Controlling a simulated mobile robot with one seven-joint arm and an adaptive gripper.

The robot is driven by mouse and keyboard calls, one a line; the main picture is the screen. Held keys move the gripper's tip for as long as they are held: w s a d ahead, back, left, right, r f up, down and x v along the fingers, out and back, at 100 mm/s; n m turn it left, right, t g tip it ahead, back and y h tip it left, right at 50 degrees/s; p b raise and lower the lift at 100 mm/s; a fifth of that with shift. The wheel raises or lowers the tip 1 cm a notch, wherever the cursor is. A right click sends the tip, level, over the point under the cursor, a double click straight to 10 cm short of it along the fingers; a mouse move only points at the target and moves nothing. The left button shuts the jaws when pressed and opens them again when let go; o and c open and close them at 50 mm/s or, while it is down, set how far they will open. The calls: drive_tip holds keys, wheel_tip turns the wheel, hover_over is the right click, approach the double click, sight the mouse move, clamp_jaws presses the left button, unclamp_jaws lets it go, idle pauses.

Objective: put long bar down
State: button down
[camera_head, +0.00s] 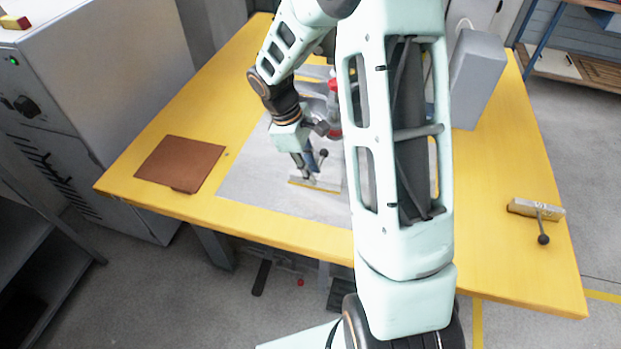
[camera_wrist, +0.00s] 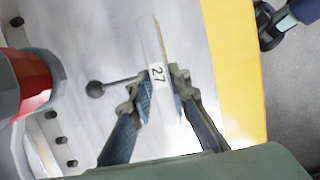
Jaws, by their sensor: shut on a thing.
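The long bar is a pale grey strip with a white label reading 27 in the wrist view (camera_wrist: 151,45). It also shows low over the grey metal sheet in the head view (camera_head: 322,187). My gripper (camera_wrist: 163,92) is shut on the bar, with one finger on each side near the label. In the head view my gripper (camera_head: 312,172) points down at the sheet. A thin lever with a black ball knob (camera_wrist: 95,89) sticks out beside the bar. I cannot tell whether the bar touches the sheet.
The grey metal sheet (camera_head: 250,184) lies on a yellow table (camera_head: 480,240). A brown square mat (camera_head: 180,163) lies at left. Another bar with a ball-ended lever (camera_head: 537,210) lies at right. A grey box (camera_head: 477,80) stands behind. A red and white device (camera_wrist: 32,82) is close to my gripper.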

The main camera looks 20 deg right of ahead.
drive_tip(key=shift+w+f, duration=0.2)
drive_tip(key=shift+f, duration=1.45)
drive_tip(key=shift+f, duration=0.15)
drive_tip(key=c, duration=1.8)
unclamp_jaws()
